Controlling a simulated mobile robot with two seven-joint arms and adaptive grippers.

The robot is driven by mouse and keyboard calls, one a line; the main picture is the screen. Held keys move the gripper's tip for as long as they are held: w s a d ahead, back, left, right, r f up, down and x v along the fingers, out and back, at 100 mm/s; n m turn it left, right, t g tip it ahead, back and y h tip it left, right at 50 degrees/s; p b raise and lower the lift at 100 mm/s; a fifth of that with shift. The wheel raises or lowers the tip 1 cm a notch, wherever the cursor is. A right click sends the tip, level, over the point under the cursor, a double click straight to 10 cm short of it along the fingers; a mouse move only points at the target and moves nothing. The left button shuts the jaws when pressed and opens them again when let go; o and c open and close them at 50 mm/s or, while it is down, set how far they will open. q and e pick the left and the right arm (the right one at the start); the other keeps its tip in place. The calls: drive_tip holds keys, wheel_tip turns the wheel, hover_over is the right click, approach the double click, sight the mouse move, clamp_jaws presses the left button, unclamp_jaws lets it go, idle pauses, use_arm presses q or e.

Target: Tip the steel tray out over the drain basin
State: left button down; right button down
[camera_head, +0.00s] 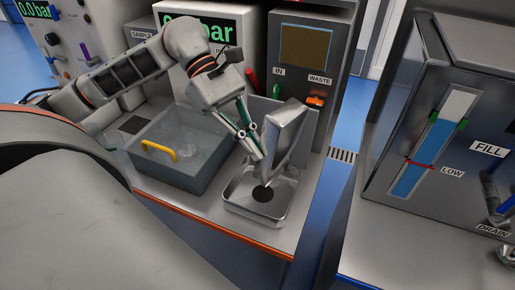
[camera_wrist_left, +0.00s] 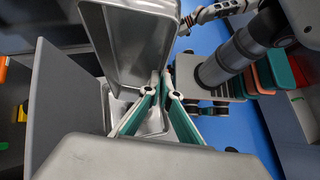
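The steel tray (camera_head: 287,128) stands steeply tilted, nearly on end, above the drain basin (camera_head: 278,212). Its lower end hangs over the basin, close to the dark drain hole (camera_head: 262,193); I cannot tell if it touches. My left gripper (camera_head: 258,150) is closed on the tray's edge from the left. In the left wrist view, the fingers (camera_wrist_left: 164,80) meet at the rim of the tray (camera_wrist_left: 143,38), whose hollow side looks bare. Part of the basin (camera_wrist_left: 112,105) shows below it. A jointed arm end shows at the top there, too unclear to read as open or shut.
A grey tub (camera_head: 165,172) with a yellow handle (camera_head: 160,150) stands left of the basin. Behind is a cabinet (camera_head: 345,30) with IN and WASTE labels and an orange handle (camera_head: 315,101). The counter's orange front edge (camera_head: 220,231) is close. A tank unit (camera_head: 430,150) stands at right, across a gap.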

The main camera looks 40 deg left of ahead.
use_arm(q)
drive_tip(key=shift+a+f+h+b, duration=0.15)
drive_tip(key=shift+a+h+b, duration=0.15)
drive_tip(key=shift+b, duration=0.35)
drive_tip(key=shift+w+a+r+h+b, duration=0.1)
drive_tip(key=shift+a+r+h+b, duration=0.15)
drive_tip(key=shift+b, duration=0.25)
idle(0.5)
